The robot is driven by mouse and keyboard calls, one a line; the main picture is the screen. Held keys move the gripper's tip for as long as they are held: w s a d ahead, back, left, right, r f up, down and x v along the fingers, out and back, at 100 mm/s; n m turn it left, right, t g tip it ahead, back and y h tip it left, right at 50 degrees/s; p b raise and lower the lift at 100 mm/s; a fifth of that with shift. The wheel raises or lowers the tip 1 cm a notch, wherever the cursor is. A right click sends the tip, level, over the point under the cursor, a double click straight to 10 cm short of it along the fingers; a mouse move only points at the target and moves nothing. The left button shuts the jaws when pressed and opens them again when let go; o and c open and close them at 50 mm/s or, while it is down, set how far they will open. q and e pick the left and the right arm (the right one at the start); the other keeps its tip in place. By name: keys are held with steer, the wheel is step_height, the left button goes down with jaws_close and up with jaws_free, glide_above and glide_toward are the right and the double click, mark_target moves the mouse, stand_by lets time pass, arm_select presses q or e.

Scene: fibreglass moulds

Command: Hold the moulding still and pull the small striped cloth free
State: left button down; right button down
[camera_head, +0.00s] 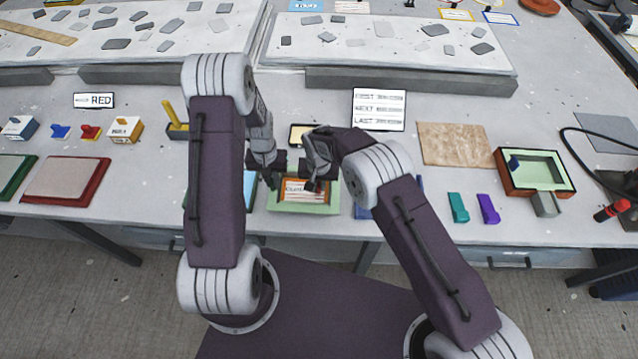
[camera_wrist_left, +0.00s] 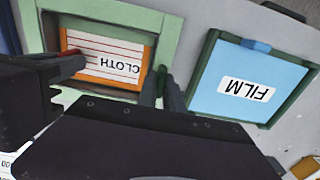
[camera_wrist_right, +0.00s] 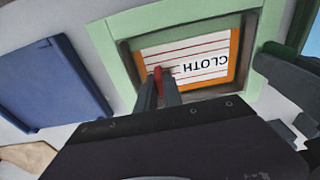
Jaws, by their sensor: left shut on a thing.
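The green moulding (camera_head: 315,208) is a rectangular frame with a recess, on the table in front of me. The small striped cloth (camera_head: 292,193), white with red lines, an orange border and the word CLOTH, lies in its recess; it also shows in the left wrist view (camera_wrist_left: 105,58) and the right wrist view (camera_wrist_right: 205,62). My left gripper (camera_wrist_left: 160,85) is shut on the moulding's side rim. My right gripper (camera_wrist_right: 160,88) is at the cloth's opposite edge, its fingers close together around a small red tab (camera_wrist_right: 158,76). Whether they press on the tab is unclear.
A blue FILM panel in a green frame (camera_wrist_left: 245,85) lies beside the moulding. A blue flat piece (camera_wrist_right: 50,85) lies on its other side. A white card listing FIRST, NEXT, LAST (camera_head: 379,109) stands behind, and a brown board (camera_head: 455,144) lies to the right.

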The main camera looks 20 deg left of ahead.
steer(key=shift+r, duration=2.5)
steer(key=shift+r, duration=0.15)
steer(key=shift+r, duration=2.4)
arm_select(q)
steer(key=c, duration=1.4)
jaws_free()
arm_select(e)
steer(key=shift+a, duration=0.1)
